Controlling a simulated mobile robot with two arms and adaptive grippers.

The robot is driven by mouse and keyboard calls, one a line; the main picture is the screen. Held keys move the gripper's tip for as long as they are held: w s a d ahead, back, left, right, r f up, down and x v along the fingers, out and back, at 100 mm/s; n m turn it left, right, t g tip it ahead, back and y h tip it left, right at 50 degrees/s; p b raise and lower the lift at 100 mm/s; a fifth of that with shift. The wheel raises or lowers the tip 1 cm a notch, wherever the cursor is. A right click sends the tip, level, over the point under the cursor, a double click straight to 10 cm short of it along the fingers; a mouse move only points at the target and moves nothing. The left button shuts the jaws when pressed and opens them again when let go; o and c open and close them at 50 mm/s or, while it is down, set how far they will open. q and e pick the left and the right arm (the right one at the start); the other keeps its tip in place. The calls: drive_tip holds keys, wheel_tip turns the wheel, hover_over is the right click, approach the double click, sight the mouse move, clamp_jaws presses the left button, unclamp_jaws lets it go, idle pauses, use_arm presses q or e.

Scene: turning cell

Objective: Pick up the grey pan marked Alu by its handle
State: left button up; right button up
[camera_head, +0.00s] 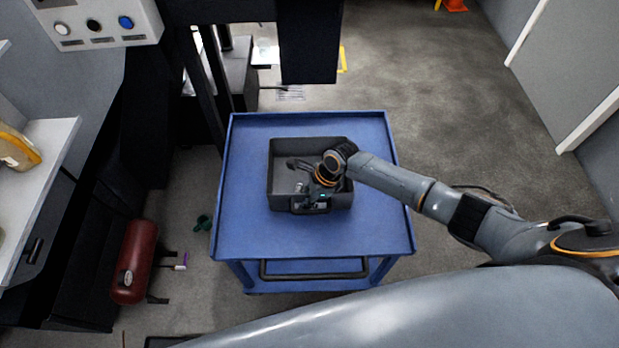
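The grey pan (281,182) is a dark, open box on top of the blue cart (245,225). A handle (299,210) shows at its near side. No Alu marking can be read. My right gripper (312,199) reaches in from the right, over the pan, with its fingers down at the near wall by the handle. The arm and gripper cover the pan's right part and some of the handle. Whether the fingers are closed on the handle is too small to tell. My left gripper is out of view.
The cart top around the pan is clear. A push bar (314,275) runs along the cart's near side. A red tank (134,262) and a small green object (203,222) are on the floor at left. A dark machine post (309,45) stands behind the cart.

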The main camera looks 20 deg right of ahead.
drive_tip(key=shift+r, duration=0.1)
clamp_jaws()
